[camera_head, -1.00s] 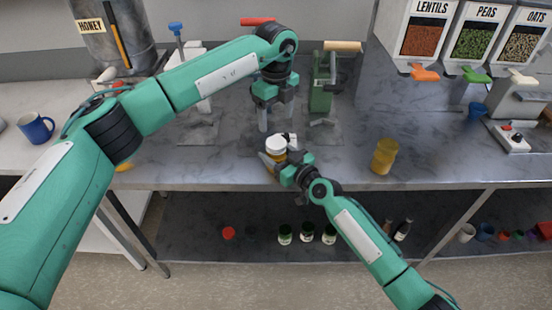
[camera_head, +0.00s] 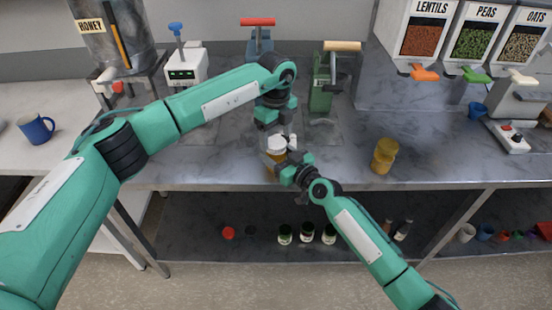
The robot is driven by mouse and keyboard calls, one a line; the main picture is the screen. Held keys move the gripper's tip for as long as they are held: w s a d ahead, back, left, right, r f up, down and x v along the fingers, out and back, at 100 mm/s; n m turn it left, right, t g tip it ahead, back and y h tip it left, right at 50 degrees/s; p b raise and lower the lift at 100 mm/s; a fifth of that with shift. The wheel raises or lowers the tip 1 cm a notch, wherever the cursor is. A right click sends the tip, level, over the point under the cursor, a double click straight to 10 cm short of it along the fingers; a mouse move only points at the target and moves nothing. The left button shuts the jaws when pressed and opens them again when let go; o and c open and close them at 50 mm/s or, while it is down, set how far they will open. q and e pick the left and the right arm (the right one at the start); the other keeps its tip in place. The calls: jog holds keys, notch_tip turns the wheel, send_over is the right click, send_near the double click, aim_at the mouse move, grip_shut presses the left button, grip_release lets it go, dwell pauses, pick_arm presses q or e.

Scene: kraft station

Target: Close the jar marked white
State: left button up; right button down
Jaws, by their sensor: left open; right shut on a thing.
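A small amber jar (camera_head: 275,158) with a white top (camera_head: 276,143) is near the front of the counter, at the middle of the view. My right gripper (camera_head: 281,166) is shut on the jar from the front right. My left gripper (camera_head: 274,127) is open just behind and above the white top, pointing down. Its fingertips are partly hidden, and I cannot tell whether they touch the top. I cannot tell whether the white top is a lid seated on the jar.
A yellow jar (camera_head: 384,156) stands to the right on the counter, with clear room around it. Behind are a green press (camera_head: 321,92), a blue press (camera_head: 259,45) and a white scale-like device (camera_head: 184,66). A blue mug (camera_head: 36,128) is far left. Several small jars sit on the lower shelf.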

pick_arm(q)
jog(key=shift+f, duration=0.7)
jog(key=c, duration=1)
jog(key=m, duration=0.5)
jog(key=shift+m, duration=0.3)
jog(key=m, duration=2.1)
jog(key=o, duration=1.2)
jog(key=shift+c, duration=0.2)
